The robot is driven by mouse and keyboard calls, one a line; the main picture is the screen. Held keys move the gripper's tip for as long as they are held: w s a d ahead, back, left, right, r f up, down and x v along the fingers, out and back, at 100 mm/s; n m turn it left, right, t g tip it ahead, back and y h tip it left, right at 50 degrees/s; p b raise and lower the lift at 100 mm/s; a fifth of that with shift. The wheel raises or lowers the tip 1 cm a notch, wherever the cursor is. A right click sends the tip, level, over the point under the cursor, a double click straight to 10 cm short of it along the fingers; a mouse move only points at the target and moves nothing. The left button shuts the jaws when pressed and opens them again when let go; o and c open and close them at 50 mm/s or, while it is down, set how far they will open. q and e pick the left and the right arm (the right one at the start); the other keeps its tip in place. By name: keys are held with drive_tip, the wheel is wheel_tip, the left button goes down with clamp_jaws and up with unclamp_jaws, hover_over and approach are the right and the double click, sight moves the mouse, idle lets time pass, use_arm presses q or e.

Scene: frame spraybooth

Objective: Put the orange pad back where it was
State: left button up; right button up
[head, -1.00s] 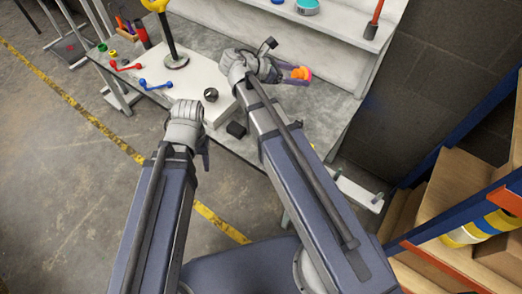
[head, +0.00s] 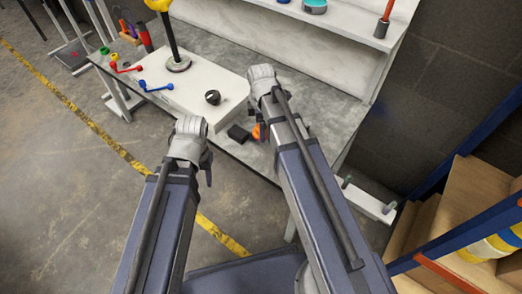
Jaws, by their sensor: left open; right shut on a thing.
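The orange pad (head: 256,133) shows as a small patch beside my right forearm, low over the grey bench top near its front edge. My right gripper (head: 263,121) is shut on it; the fingers are mostly hidden behind my wrist and arm. I cannot tell if the pad touches the bench. A black block (head: 238,133) lies on the bench just left of the pad. My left gripper (head: 208,168) is open and empty, in front of the bench edge over the floor.
A white board (head: 190,88) on the bench (head: 325,108) carries a black round knob (head: 212,97), a blue-handled tool (head: 155,86) and a yellow-topped stand (head: 178,62). A white shelf (head: 330,40) stands behind. Wooden shelving (head: 465,200) is at the right.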

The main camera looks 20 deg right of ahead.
sight(261, 151)
drive_tip(key=shift+f+b, duration=4.85)
drive_tip(key=shift+f, duration=0.15)
drive_tip(key=shift+r, duration=0.15)
drive_tip(key=o, duration=1.2)
drive_tip(key=shift+c, duration=0.2)
